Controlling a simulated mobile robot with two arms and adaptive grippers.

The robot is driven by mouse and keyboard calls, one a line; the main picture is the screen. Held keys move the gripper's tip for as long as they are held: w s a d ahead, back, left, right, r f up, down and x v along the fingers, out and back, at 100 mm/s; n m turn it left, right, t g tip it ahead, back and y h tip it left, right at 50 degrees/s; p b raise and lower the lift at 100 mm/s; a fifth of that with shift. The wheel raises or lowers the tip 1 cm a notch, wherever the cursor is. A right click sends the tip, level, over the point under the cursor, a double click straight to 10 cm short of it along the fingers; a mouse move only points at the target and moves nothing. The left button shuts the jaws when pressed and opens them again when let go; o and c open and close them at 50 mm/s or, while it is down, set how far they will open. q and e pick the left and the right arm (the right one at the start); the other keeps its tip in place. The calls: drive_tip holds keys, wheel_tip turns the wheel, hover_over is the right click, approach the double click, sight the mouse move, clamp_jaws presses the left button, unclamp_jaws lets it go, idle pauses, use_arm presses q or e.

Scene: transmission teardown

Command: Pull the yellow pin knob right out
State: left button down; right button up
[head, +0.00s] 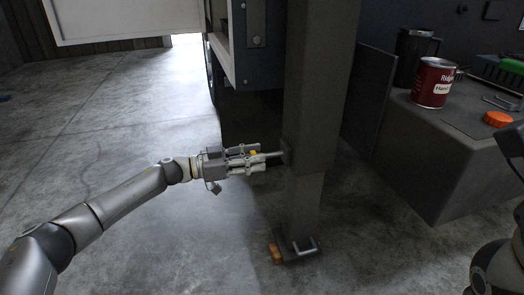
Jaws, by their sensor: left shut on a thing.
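The yellow pin knob (253,153) shows as a small yellow patch between the fingers of my left gripper (258,160). The gripper is shut on it, and the fingers hide most of it. A grey metal pin (275,154) runs from the fingertips to a small block (287,152) on the left face of the dark upright post (321,95). How far the pin reaches inside the post is hidden. Part of my right arm shows at the lower right, but its gripper is not in view.
A yellow-orange block (276,253) and a metal handle (304,247) sit at the post's foot. The concrete floor (110,130) at left is clear.

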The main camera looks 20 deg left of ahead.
use_arm(q)
drive_tip(key=shift+a+f, duration=0.1)
drive_tip(key=c, duration=0.9)
unclamp_jaws()
drive_tip(key=shift+s+a, duration=0.15)
drive_tip(key=shift+c, duration=0.2)
drive_tip(key=v, duration=1.2)
